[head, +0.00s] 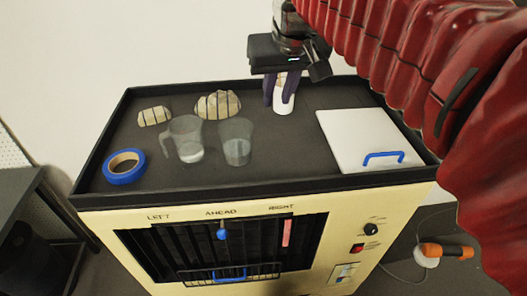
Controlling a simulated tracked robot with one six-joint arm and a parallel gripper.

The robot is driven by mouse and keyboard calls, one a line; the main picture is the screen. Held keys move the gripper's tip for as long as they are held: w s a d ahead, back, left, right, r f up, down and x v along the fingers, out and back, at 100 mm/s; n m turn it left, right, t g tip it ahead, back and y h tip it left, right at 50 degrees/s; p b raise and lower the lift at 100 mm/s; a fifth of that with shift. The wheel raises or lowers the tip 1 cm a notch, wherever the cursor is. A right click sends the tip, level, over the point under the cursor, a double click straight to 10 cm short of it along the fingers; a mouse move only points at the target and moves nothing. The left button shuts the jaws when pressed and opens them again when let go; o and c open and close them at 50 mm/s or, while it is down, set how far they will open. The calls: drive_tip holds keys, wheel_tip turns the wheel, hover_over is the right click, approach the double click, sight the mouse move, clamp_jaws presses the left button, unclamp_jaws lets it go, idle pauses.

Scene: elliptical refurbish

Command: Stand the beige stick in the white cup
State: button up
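A white object (283,107), likely the white cup, stands upright near the back of the dark tray top, right of centre. My gripper (280,97) points down over it, with one dark purple finger at its left and the other across its right front. The fingers hide part of it, and I cannot tell whether they touch or grip it. I cannot make out a beige stick for certain. A narrow pinkish-beige strip (287,233) is upright in the front opening below the word RIGHT.
Left of my gripper are a clear jug (185,138), a clear cup (236,142), two banded beige lumps (218,105) (154,116) and blue tape (124,167). A white board (355,135) with a blue handle lies right. A raised rim (250,189) edges the top; its front middle is clear.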

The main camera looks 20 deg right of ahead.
drive_tip(key=s+a+f, duration=0.1)
drive_tip(key=s+f, duration=0.6)
drive_tip(key=f, duration=0.1)
drive_tip(key=s+a+f+n, duration=0.1)
drive_tip(key=s+a+f, duration=0.1)
drive_tip(key=s+f, duration=0.5)
drive_tip(key=shift+s+a+f, duration=0.25)
drive_tip(key=shift+s+f, duration=0.15)
drive_tip(key=shift+s, duration=0.15)
